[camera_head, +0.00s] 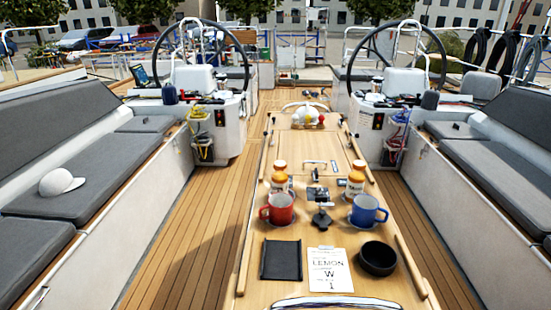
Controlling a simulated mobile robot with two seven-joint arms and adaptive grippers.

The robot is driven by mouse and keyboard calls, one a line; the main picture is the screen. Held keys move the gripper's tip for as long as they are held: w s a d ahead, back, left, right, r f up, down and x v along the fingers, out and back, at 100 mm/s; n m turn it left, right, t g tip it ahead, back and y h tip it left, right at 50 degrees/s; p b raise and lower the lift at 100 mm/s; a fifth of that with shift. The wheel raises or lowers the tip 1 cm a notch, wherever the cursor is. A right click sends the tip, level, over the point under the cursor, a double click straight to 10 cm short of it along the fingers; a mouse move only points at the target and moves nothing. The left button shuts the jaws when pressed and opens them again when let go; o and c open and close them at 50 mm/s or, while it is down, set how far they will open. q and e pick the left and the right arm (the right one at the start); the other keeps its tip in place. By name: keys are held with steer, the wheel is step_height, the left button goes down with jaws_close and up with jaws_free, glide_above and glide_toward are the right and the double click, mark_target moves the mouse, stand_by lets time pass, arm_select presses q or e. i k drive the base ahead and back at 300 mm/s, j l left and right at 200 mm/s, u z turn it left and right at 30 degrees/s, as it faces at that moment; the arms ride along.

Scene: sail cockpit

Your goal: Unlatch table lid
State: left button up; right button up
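The wooden cockpit table (225,290) runs down the middle of the view, away from me. Its top shows a cross seam near the middle. A dark metal latch-like fitting (319,194) sits on the centre line between two orange-capped jars, with a second dark fitting (321,218) just nearer to me. I cannot tell from here whether the latch is fastened. A small metal handle (320,163) lies farther back on the top. The lid looks flat and closed. Neither of my grippers is in view.
A red mug (280,209), a blue mug (367,211), a black tray (281,260), a paper card (329,270) and a black bowl (377,258) crowd the near tabletop. A white cap (61,182) lies on the left bench. Plank floor is clear either side.

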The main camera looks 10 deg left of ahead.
mark_target(316, 173)
steer(key=i+j+z, duration=0.15)
steer(key=j+z, duration=0.2)
steer(key=j, duration=0.35)
steer(key=j+z, duration=0.4)
steer(key=j, duration=0.25)
steer(key=j+z, duration=0.35)
steer(key=j, duration=0.35)
steer(key=j+z, duration=0.4)
steer(key=j, duration=0.4)
steer(key=k+j+z, duration=0.1)
steer(key=j+z, duration=0.3)
steer(key=j, duration=0.45)
steer(key=i+j+z, duration=0.15)
steer(key=j, duration=0.15)
steer(key=j+z, duration=0.15)
steer(key=i+j+z, duration=0.15)
steer(key=j, duration=0.3)
steer(key=i+j+z, duration=0.5)
steer(key=i+j, duration=0.15)
steer(key=j, duration=0.2)
